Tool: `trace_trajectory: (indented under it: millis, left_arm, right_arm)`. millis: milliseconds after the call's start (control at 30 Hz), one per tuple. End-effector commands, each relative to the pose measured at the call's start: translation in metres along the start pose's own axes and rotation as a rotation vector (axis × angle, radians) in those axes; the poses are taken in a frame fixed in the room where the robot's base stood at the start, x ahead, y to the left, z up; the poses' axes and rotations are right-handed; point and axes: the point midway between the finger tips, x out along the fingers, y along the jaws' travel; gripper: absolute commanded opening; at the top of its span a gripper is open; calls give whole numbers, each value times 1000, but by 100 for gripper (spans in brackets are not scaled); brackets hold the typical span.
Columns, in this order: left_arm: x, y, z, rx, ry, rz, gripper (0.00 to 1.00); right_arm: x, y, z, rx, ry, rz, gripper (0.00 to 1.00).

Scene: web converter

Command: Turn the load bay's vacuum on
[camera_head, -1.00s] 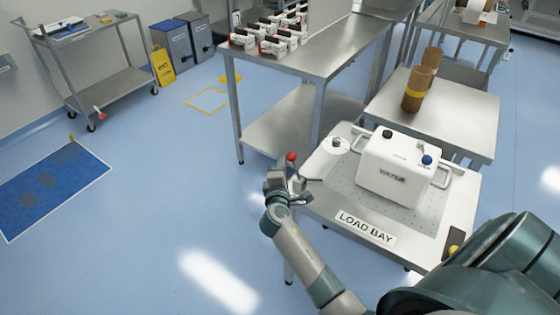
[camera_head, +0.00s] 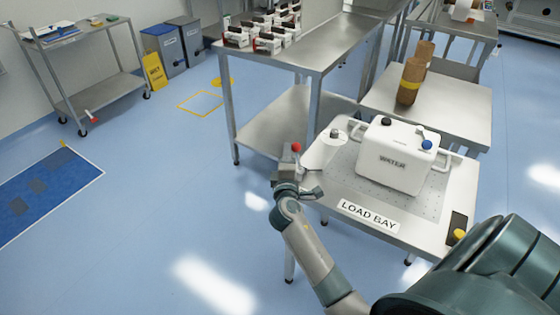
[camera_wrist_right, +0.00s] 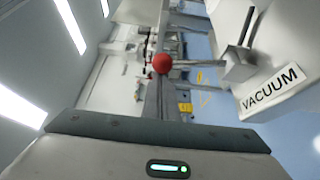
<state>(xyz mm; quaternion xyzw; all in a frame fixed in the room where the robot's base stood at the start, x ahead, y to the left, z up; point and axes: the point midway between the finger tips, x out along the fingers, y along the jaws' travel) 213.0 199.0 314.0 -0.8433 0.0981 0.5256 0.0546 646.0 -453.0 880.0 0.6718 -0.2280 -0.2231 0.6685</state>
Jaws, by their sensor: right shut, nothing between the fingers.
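The load bay (camera_head: 440,225) is a metal-topped table with a "LOAD BAY" label on its front. A lever with a red ball knob (camera_head: 296,147) stands at the table's left side. In the right wrist view the red knob (camera_wrist_right: 162,63) sits on a thin rod running to a grey valve block (camera_wrist_right: 238,66), beside a "VACUUM" label (camera_wrist_right: 272,93). My right gripper (camera_head: 290,166) is shut and empty, close to the knob. In the wrist view its fingers (camera_wrist_right: 163,95) lie just below the knob; I cannot tell whether they touch it. My left gripper is not in view.
Metal benches (camera_head: 330,50) stand behind.

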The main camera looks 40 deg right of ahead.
Motion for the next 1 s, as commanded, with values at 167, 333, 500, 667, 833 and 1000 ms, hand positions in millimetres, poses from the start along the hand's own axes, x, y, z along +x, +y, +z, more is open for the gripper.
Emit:
trace_trajectory:
  millis: [167, 333, 500, 667, 833, 1000]
  left_arm:
    - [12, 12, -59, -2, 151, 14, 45]
    - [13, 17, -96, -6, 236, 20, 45]
    - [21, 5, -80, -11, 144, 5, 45]
    - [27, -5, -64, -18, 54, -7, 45]
    - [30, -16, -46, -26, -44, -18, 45]
    - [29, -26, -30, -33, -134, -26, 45]
  right_arm:
    - [0, -2, 10, 59, -2, 35, 0]
    - [-2, -1, 15, 103, -1, 61, 0]
    - [-4, 0, 20, 146, -3, 85, 0]
    - [-6, 0, 24, 188, -2, 111, 0]
    - [-9, 1, 28, 233, -3, 136, 0]
    - [-11, 1, 33, 275, -3, 161, 0]
